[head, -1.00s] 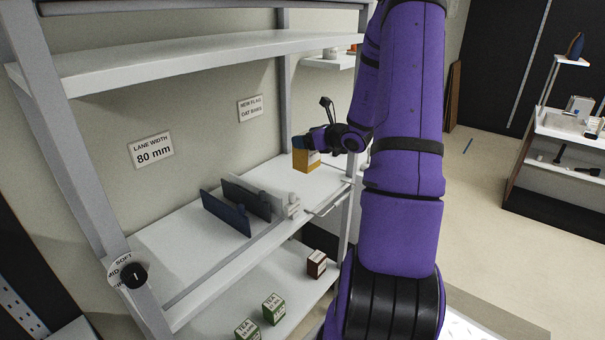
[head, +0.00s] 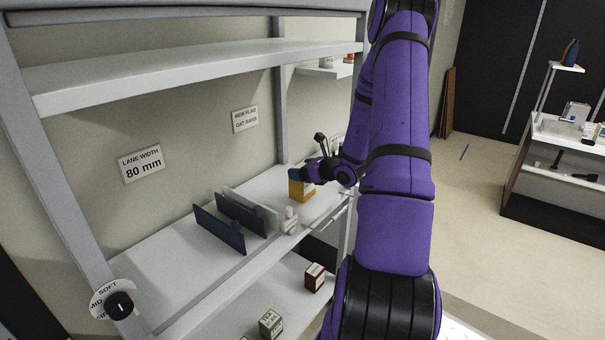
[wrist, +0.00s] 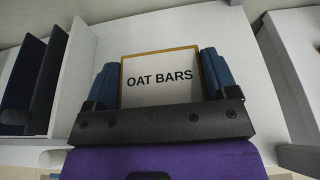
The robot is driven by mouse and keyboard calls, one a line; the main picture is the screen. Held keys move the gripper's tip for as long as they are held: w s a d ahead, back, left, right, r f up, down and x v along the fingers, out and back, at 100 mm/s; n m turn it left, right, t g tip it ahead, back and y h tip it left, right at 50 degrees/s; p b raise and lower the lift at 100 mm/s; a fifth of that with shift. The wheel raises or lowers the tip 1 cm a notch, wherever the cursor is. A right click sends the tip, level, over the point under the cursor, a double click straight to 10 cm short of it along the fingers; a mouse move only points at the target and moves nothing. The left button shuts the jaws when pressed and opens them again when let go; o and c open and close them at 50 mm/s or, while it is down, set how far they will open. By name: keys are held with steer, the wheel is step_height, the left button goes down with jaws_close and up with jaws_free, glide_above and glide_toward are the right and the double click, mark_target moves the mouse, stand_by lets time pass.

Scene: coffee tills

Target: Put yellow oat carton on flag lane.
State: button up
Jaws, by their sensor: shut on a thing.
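The yellow oat carton (head: 299,189) is at the right part of the middle shelf, at my gripper (head: 308,173). In the wrist view its white face reading "OAT BARS" (wrist: 159,78) sits between the two blue fingers of my gripper (wrist: 160,80), which is shut on it. I cannot tell whether its base touches the shelf. The flag lane is not clearly marked; a sign reading "NEW FLAG OAT BARS" (head: 245,119) hangs on the wall behind. Upright dividers (head: 220,229) stand left of the carton, and they show at the left in the wrist view (wrist: 25,80).
A small white figure-like object (head: 289,221) stands at the shelf's front edge, between dividers and carton. The left part of the middle shelf (head: 150,265) is bare. Tea boxes (head: 271,322) and a brown box (head: 315,277) stand on the lower shelf. An upper shelf (head: 200,65) overhangs.

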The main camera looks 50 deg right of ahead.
steer(key=shift+f, duration=0.6)
steer(key=o, duration=1.1)
steer(key=shift+f, duration=0.15)
